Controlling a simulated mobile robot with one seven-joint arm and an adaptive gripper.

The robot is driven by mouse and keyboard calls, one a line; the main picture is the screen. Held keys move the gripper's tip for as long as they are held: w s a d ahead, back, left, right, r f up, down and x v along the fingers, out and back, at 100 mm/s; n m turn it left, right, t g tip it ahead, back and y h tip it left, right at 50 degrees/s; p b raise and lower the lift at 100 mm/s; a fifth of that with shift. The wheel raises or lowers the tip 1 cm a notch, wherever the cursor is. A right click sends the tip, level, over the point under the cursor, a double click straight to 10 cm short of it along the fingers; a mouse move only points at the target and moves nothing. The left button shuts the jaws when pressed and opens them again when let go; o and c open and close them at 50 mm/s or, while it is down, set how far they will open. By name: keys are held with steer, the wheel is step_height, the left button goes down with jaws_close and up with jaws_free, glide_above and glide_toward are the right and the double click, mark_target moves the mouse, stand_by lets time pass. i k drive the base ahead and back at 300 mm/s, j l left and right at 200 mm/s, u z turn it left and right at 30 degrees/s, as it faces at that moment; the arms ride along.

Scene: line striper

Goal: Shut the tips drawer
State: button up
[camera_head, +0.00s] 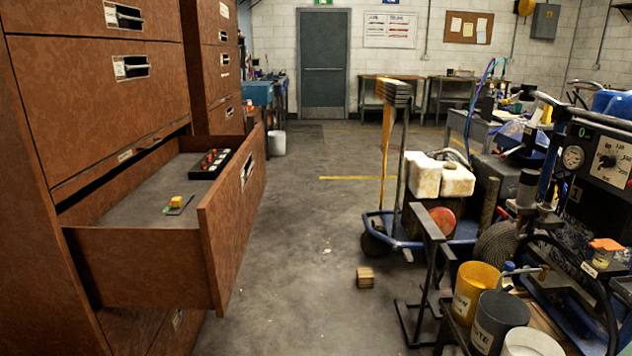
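A brown cabinet (95,85) stands at the left with one drawer (235,225) pulled well out into the aisle. The open drawer holds a black tray (210,165) with several small orange-and-white items, and a small yellow piece (177,202) on a dark flat part. Its front panel has a metal label-holder handle (248,170). The label on it is too small to read, so I cannot tell by name that it is the tips drawer. The other drawers I can see look shut. My gripper is not in view.
A blue cart (425,240) with pale blocks, a striping machine (590,190) and several paint pots (473,285) crowd the right. A grey door (324,65) is at the back.

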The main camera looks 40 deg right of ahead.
mark_target(128, 244)
steer(key=l+z, duration=0.15)
steer(key=z, duration=0.6)
steer(key=i+z, duration=0.45)
steer(key=i, duration=0.4)
